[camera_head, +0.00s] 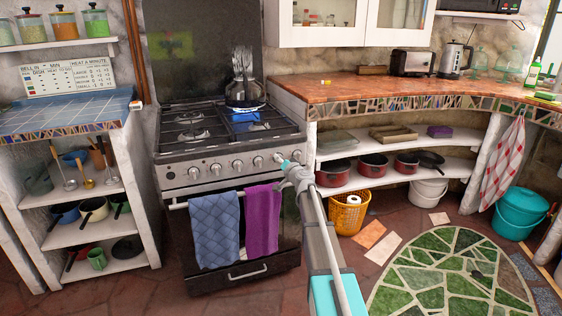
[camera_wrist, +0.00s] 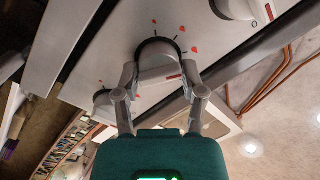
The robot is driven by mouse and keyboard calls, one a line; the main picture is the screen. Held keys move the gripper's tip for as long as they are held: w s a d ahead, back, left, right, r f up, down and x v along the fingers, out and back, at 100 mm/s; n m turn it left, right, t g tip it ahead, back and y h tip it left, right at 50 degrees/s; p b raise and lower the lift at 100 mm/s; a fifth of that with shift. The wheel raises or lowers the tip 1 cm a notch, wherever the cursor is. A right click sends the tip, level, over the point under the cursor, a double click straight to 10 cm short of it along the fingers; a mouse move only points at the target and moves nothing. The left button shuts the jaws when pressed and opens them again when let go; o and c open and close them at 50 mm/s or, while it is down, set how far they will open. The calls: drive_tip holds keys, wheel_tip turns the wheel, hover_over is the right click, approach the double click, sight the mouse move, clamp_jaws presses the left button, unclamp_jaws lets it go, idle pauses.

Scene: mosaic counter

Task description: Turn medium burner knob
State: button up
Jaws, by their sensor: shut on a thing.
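The stove (camera_head: 215,160) has a row of several round knobs along its front panel. My gripper (camera_head: 286,162) reaches the panel toward its right end and covers part of a knob there. In the wrist view, my gripper (camera_wrist: 158,75) has its two fingers on either side of a pale burner knob (camera_wrist: 157,54), shut on it. The knob has a dark ring, and red marks show on the panel around it. No label is readable to tell which burner it serves.
A neighbouring knob (camera_wrist: 237,7) shows at upper right and another (camera_wrist: 102,97) at lower left. A kettle (camera_head: 245,93) stands on the stove's back right, with blue flame under it. Blue (camera_head: 214,230) and purple (camera_head: 262,222) towels hang from the oven handle below.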

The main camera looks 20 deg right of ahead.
drive_tip(key=shift+d+m, duration=0.1)
drive_tip(key=shift+m, duration=0.3)
drive_tip(key=m+b, duration=0.1)
drive_tip(key=m, duration=0.4)
drive_tip(key=shift+f+t, duration=0.15)
drive_tip(key=shift+t, duration=0.15)
drive_tip(key=m+h+b, duration=0.1)
drive_tip(key=m, duration=0.5)
drive_tip(key=shift+m, duration=0.3)
drive_tip(key=o, duration=1.1)
drive_tip(key=shift+f, duration=0.1)
